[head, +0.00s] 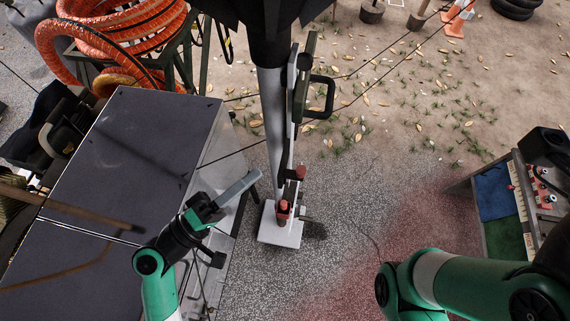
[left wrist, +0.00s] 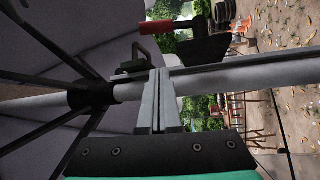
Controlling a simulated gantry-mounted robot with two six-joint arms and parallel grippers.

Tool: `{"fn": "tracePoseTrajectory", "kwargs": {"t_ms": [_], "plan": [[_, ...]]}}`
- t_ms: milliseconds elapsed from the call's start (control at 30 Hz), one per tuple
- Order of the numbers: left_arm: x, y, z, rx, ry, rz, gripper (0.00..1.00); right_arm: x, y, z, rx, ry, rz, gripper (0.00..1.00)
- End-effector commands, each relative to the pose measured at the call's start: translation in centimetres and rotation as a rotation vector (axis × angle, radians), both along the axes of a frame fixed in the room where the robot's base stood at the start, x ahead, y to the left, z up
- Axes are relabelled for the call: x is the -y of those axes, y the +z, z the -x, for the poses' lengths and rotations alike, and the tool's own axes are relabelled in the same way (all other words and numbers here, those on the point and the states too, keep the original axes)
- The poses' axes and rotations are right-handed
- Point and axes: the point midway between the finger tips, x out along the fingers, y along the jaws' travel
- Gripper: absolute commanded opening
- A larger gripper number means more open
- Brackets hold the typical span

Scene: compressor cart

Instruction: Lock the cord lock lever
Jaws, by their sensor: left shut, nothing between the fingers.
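My left gripper (head: 252,176) is shut and empty, to the left of a grey upright pole (head: 272,120) in the head view. In the left wrist view its closed fingertips (left wrist: 159,73) overlap the pole (left wrist: 240,77); I cannot tell whether they touch. A small dark bracket with a raised loop (left wrist: 139,53), perhaps the cord lock lever, sits along the pole just left of the fingertips. Its locked or unlocked position is unclear. A red-handled part (left wrist: 165,28) lies beyond it. My right gripper is not in view.
A dark-topped cabinet (head: 135,150) stands left, near my left arm. Orange hose coils (head: 110,35) are upper left. A tool bench (head: 497,250) is right; the gravel between is mostly clear.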

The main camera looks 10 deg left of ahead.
Motion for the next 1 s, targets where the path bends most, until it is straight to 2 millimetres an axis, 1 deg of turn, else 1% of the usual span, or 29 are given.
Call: {"fn": "tracePoseTrajectory", "kwargs": {"t_ms": [233,367,433,500,700,800,833,900,1000], "plan": [[0.2,0.1,-0.2,0.002,-0.001,-0.001,0.00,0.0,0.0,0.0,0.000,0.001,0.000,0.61],[1.1,0.2,-1.0,0.004,-0.004,-0.003,0.00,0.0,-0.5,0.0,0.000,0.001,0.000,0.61],[1.9,0.5,-1.8,0.006,-0.006,-0.003,0.00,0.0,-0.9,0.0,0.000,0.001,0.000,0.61],[2.9,1.2,-2.8,0.002,-0.007,-0.003,0.00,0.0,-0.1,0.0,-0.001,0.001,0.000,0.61],[5.9,2.1,-5.9,0.002,-0.006,-0.002,0.00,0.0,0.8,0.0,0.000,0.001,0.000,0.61],[7.3,2.4,-7.1,0.003,-0.004,-0.003,0.00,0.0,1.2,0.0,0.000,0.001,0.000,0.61],[7.2,2.0,-6.2,-0.002,-0.003,-0.003,0.00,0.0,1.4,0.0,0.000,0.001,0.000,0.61],[7.3,1.7,-5.0,-0.001,-0.001,-0.003,0.00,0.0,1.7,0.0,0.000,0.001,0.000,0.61],[7.4,1.4,-3.9,0.000,-0.002,-0.002,0.00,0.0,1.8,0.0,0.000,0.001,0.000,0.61]]}}
